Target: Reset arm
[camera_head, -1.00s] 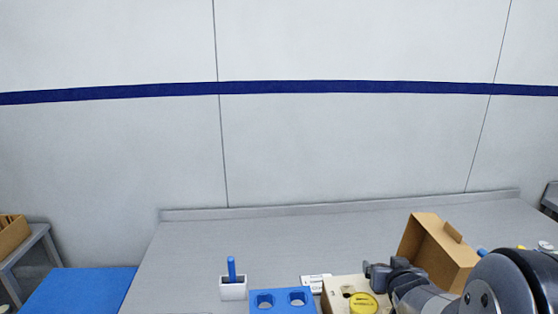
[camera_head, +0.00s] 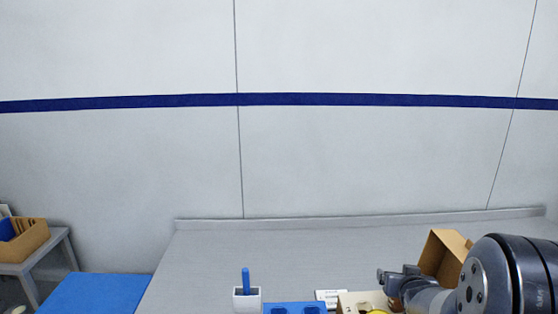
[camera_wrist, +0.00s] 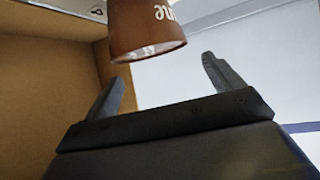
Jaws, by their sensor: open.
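My gripper (camera_head: 386,279) is at the lower right of the head view, above the bench, left of the open cardboard box. In the wrist view its two dark fingers (camera_wrist: 166,82) are spread apart, with nothing seen gripped between them. A brown round object with white lettering (camera_wrist: 147,30) shows beyond the fingertips. It looks apart from the fingers, though its distance is hard to tell. A tan cardboard wall (camera_wrist: 45,80) fills the left of the wrist view.
The grey bench (camera_head: 300,255) is clear at the back. A blue surface (camera_head: 95,292) lies left.

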